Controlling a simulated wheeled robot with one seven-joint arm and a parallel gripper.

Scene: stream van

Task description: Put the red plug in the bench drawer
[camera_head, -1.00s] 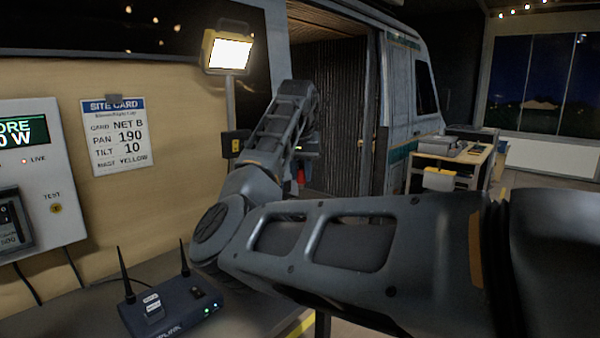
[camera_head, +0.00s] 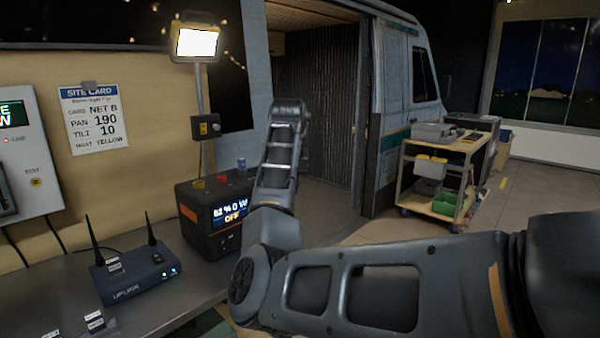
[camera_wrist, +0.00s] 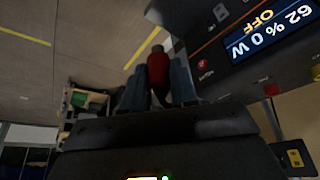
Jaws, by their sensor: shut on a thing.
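The red plug (camera_wrist: 158,68) shows in the wrist view between the two fingers of my gripper (camera_wrist: 159,82), which is shut on it. A dark tip sticks out beyond its red body. In the head view my arm hides the gripper and the plug. The plug is held in the air close to the power station (camera_head: 212,215), whose screen reads 62 %, 0 W and OFF. The power station also fills the upper right of the wrist view (camera_wrist: 232,52). I cannot make out the bench drawer in either view.
The bench (camera_head: 165,305) carries the uplink router (camera_head: 133,272) and small labelled cards (camera_head: 95,320). A lamp on a pole (camera_head: 197,42) rises behind the power station. A cart with bins (camera_head: 437,175) stands at the right, beside the van (camera_head: 405,70). Open floor lies around the cart.

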